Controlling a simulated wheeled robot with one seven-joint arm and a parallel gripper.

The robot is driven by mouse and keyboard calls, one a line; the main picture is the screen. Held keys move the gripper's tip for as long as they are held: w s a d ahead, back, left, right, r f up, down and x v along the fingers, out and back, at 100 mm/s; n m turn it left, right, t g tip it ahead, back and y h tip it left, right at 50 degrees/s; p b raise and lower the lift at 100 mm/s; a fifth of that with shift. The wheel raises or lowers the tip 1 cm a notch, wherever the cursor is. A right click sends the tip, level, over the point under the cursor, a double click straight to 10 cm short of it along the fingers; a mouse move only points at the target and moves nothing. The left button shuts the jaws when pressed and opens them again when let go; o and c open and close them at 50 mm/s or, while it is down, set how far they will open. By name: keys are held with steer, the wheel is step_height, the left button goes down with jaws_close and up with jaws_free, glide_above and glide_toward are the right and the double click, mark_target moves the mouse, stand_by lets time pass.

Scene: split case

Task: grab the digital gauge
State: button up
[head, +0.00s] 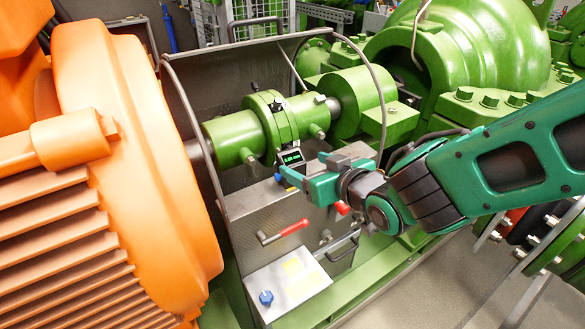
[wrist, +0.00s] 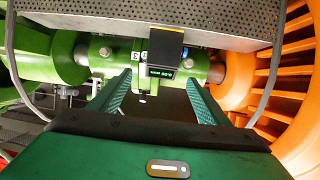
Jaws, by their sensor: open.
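The digital gauge (head: 290,157) is a small dark box with a lit green display, fixed at the ring clamp on the green shaft coupling (head: 238,132). In the wrist view the gauge (wrist: 165,52) shows ahead of my fingers, between their tips across the picture. My gripper (head: 303,168) is open and empty, close to the gauge from the lower right in the head view. In the wrist view both ribbed green fingers of my gripper (wrist: 158,80) stand apart on either side of the display. I cannot tell whether either finger touches the gauge.
An orange motor (head: 140,150) stands at the left and a green pump (head: 460,50) at the right. A metal guard (head: 215,85) with wire edges stands around the coupling. Below are a metal box with a red-handled lever (head: 290,229) and a blue knob (head: 266,298).

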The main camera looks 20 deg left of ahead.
mark_target(294, 161)
steer(key=shift+x, duration=4.15)
steer(key=shift+f, duration=0.15)
steer(key=c, duration=1.3)
